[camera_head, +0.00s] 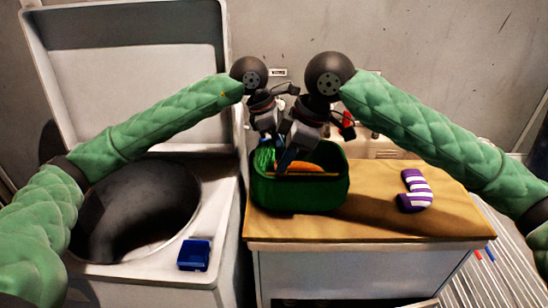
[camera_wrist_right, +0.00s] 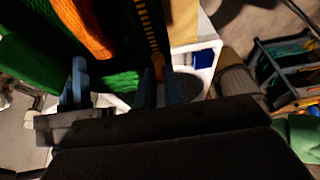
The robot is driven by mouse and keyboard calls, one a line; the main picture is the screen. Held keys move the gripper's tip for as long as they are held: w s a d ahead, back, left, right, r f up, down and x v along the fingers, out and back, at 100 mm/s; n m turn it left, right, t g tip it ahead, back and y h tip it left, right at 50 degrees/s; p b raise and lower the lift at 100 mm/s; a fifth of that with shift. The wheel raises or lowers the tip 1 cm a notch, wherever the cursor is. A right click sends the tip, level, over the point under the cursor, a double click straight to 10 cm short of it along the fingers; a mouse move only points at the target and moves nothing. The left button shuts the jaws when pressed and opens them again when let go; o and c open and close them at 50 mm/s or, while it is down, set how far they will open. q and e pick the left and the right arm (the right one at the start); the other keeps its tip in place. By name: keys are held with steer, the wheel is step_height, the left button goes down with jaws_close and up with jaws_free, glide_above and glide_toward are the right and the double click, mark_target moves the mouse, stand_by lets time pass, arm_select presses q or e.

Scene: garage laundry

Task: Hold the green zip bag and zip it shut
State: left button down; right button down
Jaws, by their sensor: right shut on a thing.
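The green zip bag (camera_head: 305,196) stands upright on the wooden top with its mouth open. Bright green cloth (camera_head: 264,158) and an orange item (camera_head: 300,168) show inside. My right gripper (camera_head: 284,158) reaches down at the bag's left part. In the right wrist view, its blue fingers (camera_wrist_right: 160,90) are close together around an orange-yellow zip pull (camera_wrist_right: 158,66), at the end of the yellow zip teeth (camera_wrist_right: 148,28). My left gripper (camera_head: 268,135) is just behind and left of it, at the bag's rim; its fingertips are mostly hidden, so its grip is unclear.
A purple and white striped sock (camera_head: 414,190) lies on the wooden top (camera_head: 375,222), right of the bag. To the left stands an open top-loading washer (camera_head: 222,210) with a small blue box (camera_head: 194,255) on its front edge. A drying rack (camera_head: 500,262) is at the right.

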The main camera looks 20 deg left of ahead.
steer(key=w+d, duration=0.1)
steer(key=d, duration=0.3)
steer(key=w+d, duration=0.1)
steer(key=d, duration=0.2)
steer(key=w+d, duration=0.1)
steer(key=d, duration=0.3)
steer(key=shift+w+d, duration=0.2)
steer(key=shift+d, duration=0.1)
steer(key=c, duration=1.5)
jaws_free()
steer(key=v, duration=1.2)
steer(key=shift+w, duration=0.1)
arm_select(q)
steer(key=c, duration=1.4)
jaws_free()
steer(key=shift+c, duration=0.2)
